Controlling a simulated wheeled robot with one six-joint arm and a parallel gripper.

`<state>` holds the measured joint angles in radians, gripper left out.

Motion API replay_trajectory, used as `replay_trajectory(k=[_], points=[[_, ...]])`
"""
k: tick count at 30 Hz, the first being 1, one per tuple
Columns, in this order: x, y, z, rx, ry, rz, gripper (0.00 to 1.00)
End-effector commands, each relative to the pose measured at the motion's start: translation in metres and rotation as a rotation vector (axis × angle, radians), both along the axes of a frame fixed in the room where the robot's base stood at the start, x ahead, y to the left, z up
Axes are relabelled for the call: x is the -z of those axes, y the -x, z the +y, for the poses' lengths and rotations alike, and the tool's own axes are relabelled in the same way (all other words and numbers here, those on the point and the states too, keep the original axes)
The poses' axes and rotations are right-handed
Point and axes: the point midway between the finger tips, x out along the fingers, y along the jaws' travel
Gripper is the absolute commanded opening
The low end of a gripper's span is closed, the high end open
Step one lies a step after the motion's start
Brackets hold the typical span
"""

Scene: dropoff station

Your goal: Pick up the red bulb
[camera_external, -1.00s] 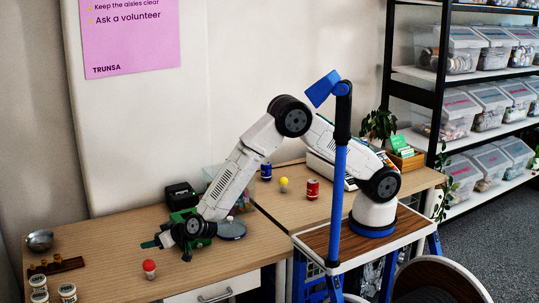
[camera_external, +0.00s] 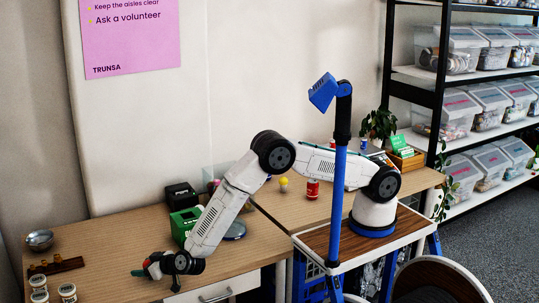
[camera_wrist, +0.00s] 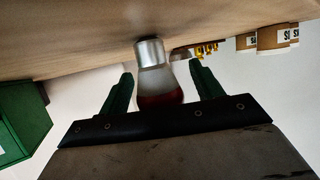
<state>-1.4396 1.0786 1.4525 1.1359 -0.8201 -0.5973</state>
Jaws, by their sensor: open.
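The red bulb (camera_wrist: 158,88) shows in the wrist view between my two green fingers, with its silver cap at the table surface and its red part toward my palm. My gripper (camera_wrist: 161,76) is open around it, with a gap visible on each side. In the external view my gripper (camera_external: 141,272) is low over the front left of the table. There only a bit of the red bulb (camera_external: 154,270) shows among the fingers and wrist, and the rest of it is hidden.
A metal bowl (camera_external: 39,240), a wooden rack (camera_external: 62,265) and white-labelled jars (camera_external: 68,293) stand at the table's left. A green box (camera_external: 184,226) and black box (camera_external: 180,196) stand behind my arm. The table middle is clear.

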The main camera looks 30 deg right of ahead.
Motion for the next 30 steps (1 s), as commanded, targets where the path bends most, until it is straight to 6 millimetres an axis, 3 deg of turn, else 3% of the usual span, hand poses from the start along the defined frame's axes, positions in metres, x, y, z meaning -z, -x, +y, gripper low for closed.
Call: replay_trajectory(k=[5, 10, 23, 30], points=[[0.0, 0.0, 0.0, -0.001, 0.0, 0.0, 0.65], [0.0, 0.0, 0.0, -0.001, 0.0, 0.0, 0.25], [-0.004, 0.0, 0.0, -0.001, 0.0, 0.0, 0.25], [-0.028, 0.0, 0.001, -0.001, -0.002, 0.0, 0.25]])
